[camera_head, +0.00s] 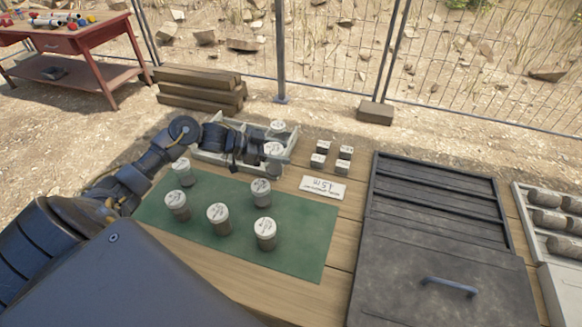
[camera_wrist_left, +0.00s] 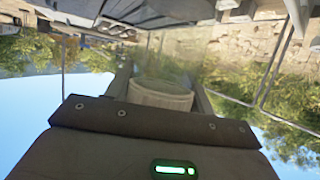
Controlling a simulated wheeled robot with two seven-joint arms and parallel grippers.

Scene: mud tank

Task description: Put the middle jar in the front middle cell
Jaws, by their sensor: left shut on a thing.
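My left gripper (camera_head: 262,153) reaches over the pale crate (camera_head: 207,157) from the left and is shut on a jar (camera_head: 274,149) with a white lid. This held jar also shows between the fingers in the left wrist view (camera_wrist_left: 160,94). It is at the crate's right end; whether it touches the crate floor cannot be told. Another white-lidded jar (camera_head: 278,127) stands behind it in the crate. The arm and gripper hide much of the crate and its cells. My right gripper is not in view.
Several other jars, such as one in front (camera_head: 217,217), stand on the green mat (camera_head: 300,248). Small labelled blocks (camera_head: 320,154) and a white sign (camera_head: 323,187) lie right of the crate. A dark lidded box (camera_head: 430,240) stands further right. Timber beams (camera_head: 200,88) lie behind.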

